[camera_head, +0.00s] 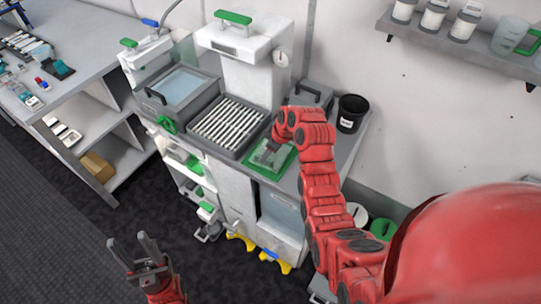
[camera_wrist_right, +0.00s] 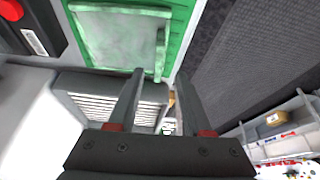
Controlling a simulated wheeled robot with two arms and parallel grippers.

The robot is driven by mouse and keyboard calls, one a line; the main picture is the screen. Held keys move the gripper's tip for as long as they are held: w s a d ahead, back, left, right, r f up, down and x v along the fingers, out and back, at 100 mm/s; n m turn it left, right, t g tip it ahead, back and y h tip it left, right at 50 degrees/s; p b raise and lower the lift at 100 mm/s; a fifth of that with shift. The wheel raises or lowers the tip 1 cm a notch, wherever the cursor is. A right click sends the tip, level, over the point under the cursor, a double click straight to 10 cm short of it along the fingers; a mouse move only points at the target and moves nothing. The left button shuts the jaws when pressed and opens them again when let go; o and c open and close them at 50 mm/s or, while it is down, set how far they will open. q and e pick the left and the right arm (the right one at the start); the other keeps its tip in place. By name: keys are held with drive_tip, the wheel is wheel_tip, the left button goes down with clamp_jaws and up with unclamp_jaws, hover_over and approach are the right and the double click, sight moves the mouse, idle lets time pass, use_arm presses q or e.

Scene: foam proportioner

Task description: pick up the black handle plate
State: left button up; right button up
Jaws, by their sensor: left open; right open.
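A grey plate-like lid with a dark handle (camera_head: 311,93) is on the counter at the back, behind my right arm. Another dark handle (camera_head: 155,96) is on the front of the basin at the left; I cannot tell which is the black handle plate. My right gripper (camera_wrist_right: 160,75) is open, with nothing between its fingers. In the head view it is mostly hidden by its own arm, over or near the green-rimmed tray (camera_head: 262,168), which also shows in the wrist view (camera_wrist_right: 170,45). My left gripper (camera_head: 132,243) is open and empty, low in front of the machine.
The slotted rack (camera_head: 228,126) is left of the green tray. A black cup (camera_head: 351,113) stands on the counter at the right. A white tower with a green handle (camera_head: 233,18) rises behind the rack. A shelf unit stands at left. Dark floor is clear around my left gripper.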

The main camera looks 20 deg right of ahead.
drive_tip(key=shift+f+p, duration=0.1)
drive_tip(key=shift+p, duration=0.2)
drive_tip(key=p+x, duration=0.2)
drive_tip(key=x, duration=0.1)
drive_tip(key=shift+d, duration=0.15)
drive_tip(key=shift+p+x, duration=0.5)
drive_tip(key=shift+x, duration=0.55)
clamp_jaws()
